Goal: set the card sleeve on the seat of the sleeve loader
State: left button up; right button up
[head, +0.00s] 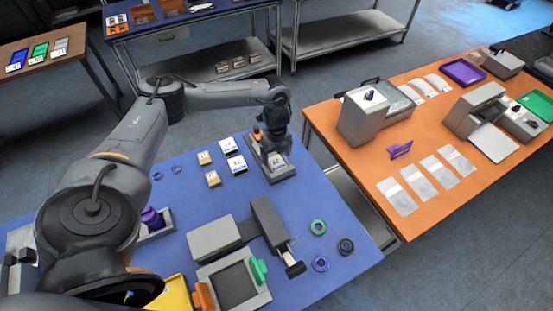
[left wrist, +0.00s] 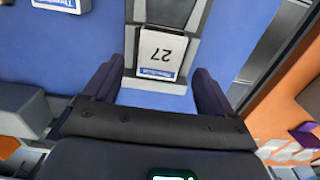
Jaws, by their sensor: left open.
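The card sleeve (left wrist: 161,52), white with a blue-edged label and the number 27, lies on the grey seat of the sleeve loader (left wrist: 168,12). In the head view the card sleeve (head: 277,161) shows on the long grey loader (head: 284,174) on the blue table. My left gripper (head: 275,147) is just above it, pointing down. In the left wrist view its two dark fingers stand apart, one to each side of the sleeve, with gaps between. Part of the loader is hidden by the gripper in the head view. My right gripper is not in view.
White and tan boxes (head: 237,164) stand left of the loader on the blue table (head: 330,215). A grey device (head: 214,237) and small rings (head: 318,227) lie nearer the front. An orange table (head: 375,165) with machines and clear sleeves stands right, across a gap.

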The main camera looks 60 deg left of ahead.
aim_at(277, 163)
pick_arm(q)
notch_tip(277, 163, up, 8)
jog(key=p, duration=0.2)
jog(key=shift+r, duration=0.15)
dwell(0.4)
